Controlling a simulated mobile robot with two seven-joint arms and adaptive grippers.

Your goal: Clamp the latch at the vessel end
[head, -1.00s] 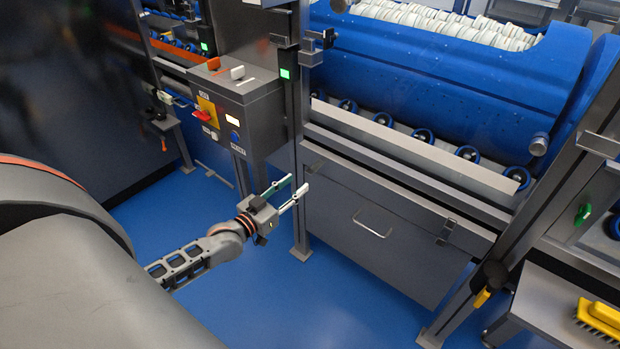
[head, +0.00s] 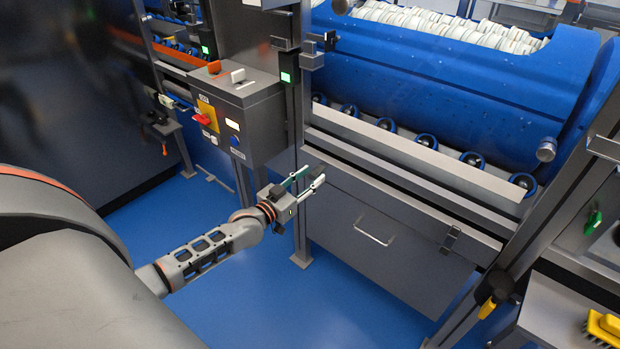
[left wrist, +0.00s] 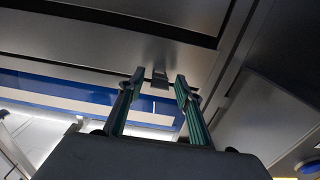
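The blue vessel (head: 440,85) lies on rollers, filled with white ribbed pieces. A dark latch-like fitting (head: 329,40) sits on the post at the vessel's left end. Another small dark fitting (head: 450,238) is on the grey front panel; I cannot tell for certain which is the latch. My left gripper (head: 308,177) is open and empty, in front of the post, below the vessel and left of the panel. In the left wrist view its green fingers (left wrist: 158,75) stand apart, with a small dark metal piece (left wrist: 160,78) seen between them, apparently beyond the tips. My right gripper is not in view.
A grey control box (head: 255,120) with a red switch stands left of the post (head: 298,130). The panel has a bar handle (head: 372,230). A yellow brush (head: 604,327) lies on a shelf at lower right. The blue floor (head: 290,300) below the gripper is clear.

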